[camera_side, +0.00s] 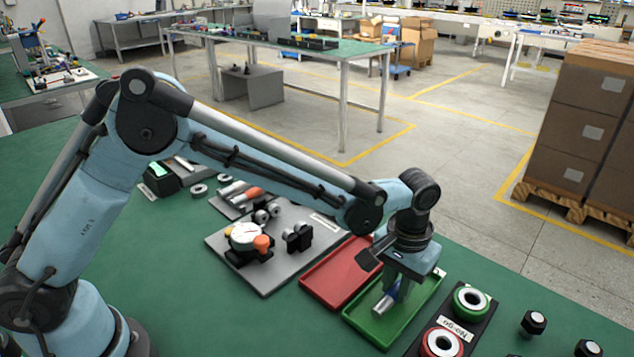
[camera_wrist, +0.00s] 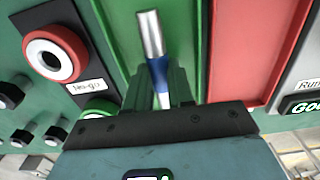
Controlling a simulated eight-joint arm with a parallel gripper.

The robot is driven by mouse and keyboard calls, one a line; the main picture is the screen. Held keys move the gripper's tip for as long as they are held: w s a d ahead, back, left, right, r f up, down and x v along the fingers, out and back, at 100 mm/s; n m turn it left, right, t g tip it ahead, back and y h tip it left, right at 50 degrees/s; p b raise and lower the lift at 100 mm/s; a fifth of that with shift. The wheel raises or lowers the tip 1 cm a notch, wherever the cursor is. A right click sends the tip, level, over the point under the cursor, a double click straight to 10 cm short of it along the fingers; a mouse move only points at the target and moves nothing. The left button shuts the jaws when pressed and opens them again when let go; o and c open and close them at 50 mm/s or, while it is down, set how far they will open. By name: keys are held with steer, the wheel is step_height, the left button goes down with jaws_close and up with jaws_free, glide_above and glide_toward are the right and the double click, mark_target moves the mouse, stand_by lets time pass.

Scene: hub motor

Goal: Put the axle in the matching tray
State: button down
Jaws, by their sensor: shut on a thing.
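The axle (camera_side: 385,305) is a silver rod with a blue band. My gripper (camera_side: 396,288) is shut on it and points down over the green tray (camera_side: 374,338). The axle is tilted, its silver end low over the tray; I cannot tell whether it touches the floor of the tray. In the wrist view the axle's silver end (camera_wrist: 151,35) sticks out past my gripper (camera_wrist: 159,85), with the blue band between the fingers. The red tray (camera_side: 333,272) lies to the left of the green one and looks empty; it also shows in the wrist view (camera_wrist: 245,45).
A gauge block with a green ring and a red ring (camera_side: 442,343), marked No-go, stands right of the green tray. Dark knobs (camera_side: 533,322) are further right. A grey plate (camera_side: 275,275) with a dial gauge (camera_side: 244,237) lies left of the red tray. Green table is clear in front.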

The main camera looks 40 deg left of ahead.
steer(key=shift+f, duration=0.4)
stand_by(0.5)
steer(key=shift+c, duration=2.4)
jaws_free()
steer(key=shift+r, duration=3.5)
